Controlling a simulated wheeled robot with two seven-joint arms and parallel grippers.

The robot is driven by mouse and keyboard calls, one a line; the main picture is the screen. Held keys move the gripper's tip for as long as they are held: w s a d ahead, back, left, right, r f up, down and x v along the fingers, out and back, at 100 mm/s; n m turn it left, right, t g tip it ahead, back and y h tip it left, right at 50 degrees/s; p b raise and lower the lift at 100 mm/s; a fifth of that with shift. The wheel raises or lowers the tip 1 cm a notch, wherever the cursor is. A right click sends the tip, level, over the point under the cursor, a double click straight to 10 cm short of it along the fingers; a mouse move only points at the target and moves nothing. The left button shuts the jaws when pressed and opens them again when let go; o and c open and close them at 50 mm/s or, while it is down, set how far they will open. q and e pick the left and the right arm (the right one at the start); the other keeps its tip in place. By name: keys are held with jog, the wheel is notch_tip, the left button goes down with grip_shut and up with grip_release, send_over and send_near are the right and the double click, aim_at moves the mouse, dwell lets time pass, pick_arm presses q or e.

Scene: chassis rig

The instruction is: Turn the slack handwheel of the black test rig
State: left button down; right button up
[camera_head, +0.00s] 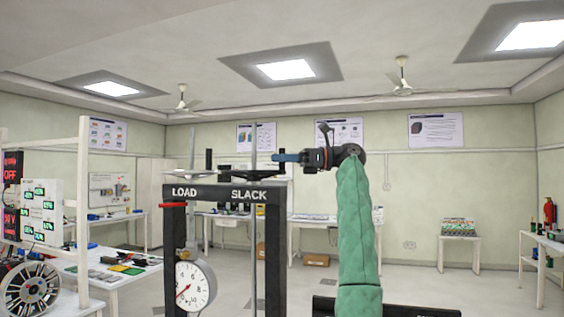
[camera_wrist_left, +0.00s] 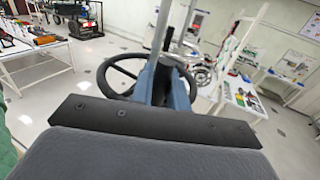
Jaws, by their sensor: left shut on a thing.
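The black test rig (camera_head: 225,193) stands in the middle of the head view, labelled LOAD on the left and SLACK on the right. The slack handwheel (camera_head: 253,173) lies flat on top at the right, around an upright rod; its dark rim and spokes show in the left wrist view (camera_wrist_left: 103,70). My left gripper (camera_head: 281,157), on the green-sleeved arm, reaches in from the right. Its blue fingers are shut at the near side of the wheel (camera_wrist_left: 166,85), where an upright black handle shows. The fingers hide the exact contact. My right gripper is not in view.
The load handwheel (camera_head: 191,173) is close by on the left, with its own upright handle. A round dial gauge (camera_head: 196,285) hangs below it. A table (camera_head: 120,276) with parts and a white frame stand at the left. Open floor lies behind the rig.

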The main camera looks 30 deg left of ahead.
pick_arm(q)
jog(key=shift+w+a+n+g+h, duration=0.25)
jog(key=shift+n+g+h, duration=0.2)
jog(key=shift+g, duration=0.1)
jog(key=shift+w+a+n+g+h, duration=0.2)
jog(key=shift+a+n+g+h, duration=0.05)
jog(key=shift+n+g+h, duration=0.25)
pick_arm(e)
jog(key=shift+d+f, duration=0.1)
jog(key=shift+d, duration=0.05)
pick_arm(q)
jog(key=shift+a+g+h, duration=0.1)
jog(key=shift+g+h, duration=0.15)
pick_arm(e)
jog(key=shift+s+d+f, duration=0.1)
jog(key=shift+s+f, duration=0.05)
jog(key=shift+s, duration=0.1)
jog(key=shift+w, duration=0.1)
pick_arm(q)
jog(key=c, duration=1.4)
grip_release()
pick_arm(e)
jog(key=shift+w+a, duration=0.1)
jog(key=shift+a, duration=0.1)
pick_arm(q)
jog(key=shift+w, duration=0.1)
